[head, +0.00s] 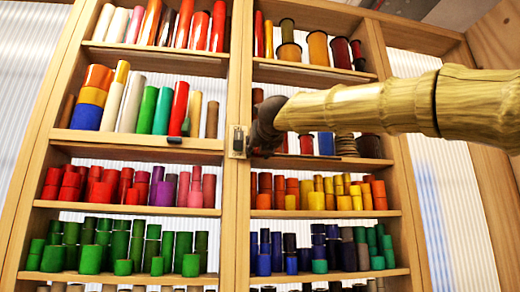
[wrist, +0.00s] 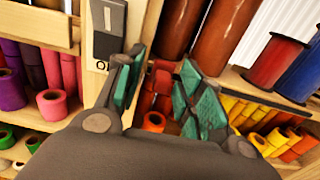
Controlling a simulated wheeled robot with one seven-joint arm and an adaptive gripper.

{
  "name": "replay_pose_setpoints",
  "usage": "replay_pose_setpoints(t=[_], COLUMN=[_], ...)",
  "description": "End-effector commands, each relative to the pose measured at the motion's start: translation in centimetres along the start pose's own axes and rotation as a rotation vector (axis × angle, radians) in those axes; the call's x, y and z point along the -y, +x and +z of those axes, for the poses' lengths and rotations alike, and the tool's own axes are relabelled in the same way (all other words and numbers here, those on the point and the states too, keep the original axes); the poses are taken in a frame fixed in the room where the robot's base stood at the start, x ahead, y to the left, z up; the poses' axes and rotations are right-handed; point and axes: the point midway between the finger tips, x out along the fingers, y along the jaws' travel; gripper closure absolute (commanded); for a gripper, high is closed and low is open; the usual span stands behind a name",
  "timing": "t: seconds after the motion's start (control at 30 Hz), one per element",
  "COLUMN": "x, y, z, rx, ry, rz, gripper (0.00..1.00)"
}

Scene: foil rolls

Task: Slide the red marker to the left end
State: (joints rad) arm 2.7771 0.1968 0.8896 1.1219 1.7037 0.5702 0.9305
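I cannot make out a separate red marker for certain in either view; many red rolls stand on the shelves. My gripper (wrist: 158,72) is open in the wrist view, its two teal-padded fingers apart with nothing clearly held between them. In the head view my dark gripper (head: 258,135) is in front of the shelf's middle upright, and its fingers are hard to see. A grey metal plate (head: 237,142) is on that upright, just left of my gripper. It also shows in the wrist view (wrist: 108,28), near the left finger.
A wooden shelf unit (head: 242,60) holds several rows of coloured rolls. A small dark piece (head: 174,140) sits on the left shelf's front edge. Brown rolls (wrist: 225,35) and a red spool (wrist: 276,62) stand beyond my gripper. My arm crosses the upper right bay.

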Motion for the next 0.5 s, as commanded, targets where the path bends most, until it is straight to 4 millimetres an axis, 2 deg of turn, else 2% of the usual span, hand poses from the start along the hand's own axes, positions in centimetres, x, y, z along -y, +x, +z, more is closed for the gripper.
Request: replay_pose_setpoints(t=[0.17,0.5], x=[0.1,0.0], y=[-0.9,-6.6], z=[0.1,0.1], rx=[0.000,0.001], ry=[0.000,0.000], rz=[0.000,0.001], gripper=[0.62,0.62])
